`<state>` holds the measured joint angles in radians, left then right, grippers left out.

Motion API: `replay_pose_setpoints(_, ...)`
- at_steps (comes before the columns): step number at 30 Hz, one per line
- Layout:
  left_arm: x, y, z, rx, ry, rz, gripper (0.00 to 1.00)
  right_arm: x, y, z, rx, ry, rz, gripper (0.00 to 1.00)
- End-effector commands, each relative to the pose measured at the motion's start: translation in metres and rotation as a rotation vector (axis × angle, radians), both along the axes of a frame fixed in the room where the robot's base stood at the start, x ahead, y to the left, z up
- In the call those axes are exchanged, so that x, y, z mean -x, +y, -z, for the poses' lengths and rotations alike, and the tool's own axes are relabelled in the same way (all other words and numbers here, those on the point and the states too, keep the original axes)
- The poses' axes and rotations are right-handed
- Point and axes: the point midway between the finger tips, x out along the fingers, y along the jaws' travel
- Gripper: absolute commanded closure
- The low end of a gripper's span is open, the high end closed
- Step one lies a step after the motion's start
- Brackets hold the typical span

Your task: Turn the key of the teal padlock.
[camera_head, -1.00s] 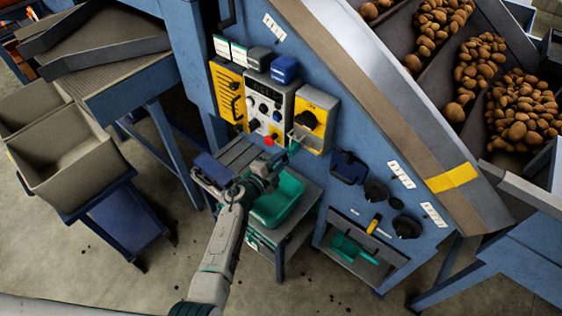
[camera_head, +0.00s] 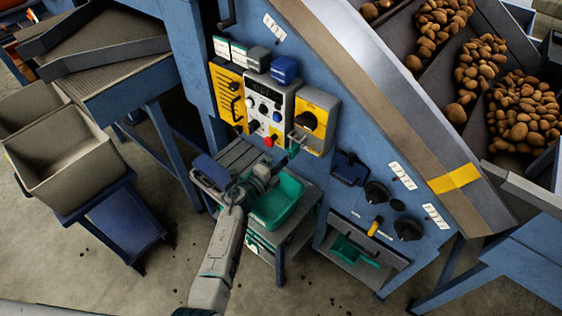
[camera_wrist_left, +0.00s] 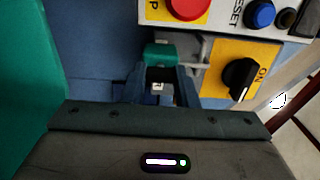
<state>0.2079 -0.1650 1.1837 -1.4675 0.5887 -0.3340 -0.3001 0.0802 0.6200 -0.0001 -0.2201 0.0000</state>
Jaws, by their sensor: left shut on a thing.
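The teal padlock (camera_head: 294,149) hangs at the lower left of the yellow switch box (camera_head: 317,118). In the left wrist view its teal body (camera_wrist_left: 160,54) is just beyond my fingertips, beside a grey hasp (camera_wrist_left: 194,64). My left gripper (camera_head: 284,158) is at the padlock's underside. In the left wrist view its fingers (camera_wrist_left: 158,88) are closed around a small pale piece, the key (camera_wrist_left: 157,87), which is mostly hidden between them. How far the key is turned cannot be told. My right gripper is not in view.
The black rotary knob (camera_wrist_left: 239,78) sits on the yellow box, right of the fingers. The red stop button (camera_wrist_left: 188,6) and blue reset button (camera_wrist_left: 260,14) are close above.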

Motion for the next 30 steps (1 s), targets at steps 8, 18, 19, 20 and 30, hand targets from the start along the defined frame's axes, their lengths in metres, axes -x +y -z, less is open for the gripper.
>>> replay_pose_setpoints(8,0.001,0.0,0.001,0.0,0.002,0.0,0.51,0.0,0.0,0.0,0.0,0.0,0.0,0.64)
replay_pose_setpoints(18,0.005,0.004,0.001,-0.001,0.002,-0.001,0.51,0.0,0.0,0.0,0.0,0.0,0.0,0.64)
replay_pose_setpoints(19,0.008,0.006,0.002,-0.002,0.001,-0.001,0.51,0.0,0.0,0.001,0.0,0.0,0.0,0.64)
replay_pose_setpoints(20,0.011,0.009,0.002,-0.002,0.001,-0.001,0.51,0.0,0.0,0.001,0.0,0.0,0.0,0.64)
replay_pose_setpoints(30,0.065,0.048,0.003,-0.002,0.002,0.0,0.51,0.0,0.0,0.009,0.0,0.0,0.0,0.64)
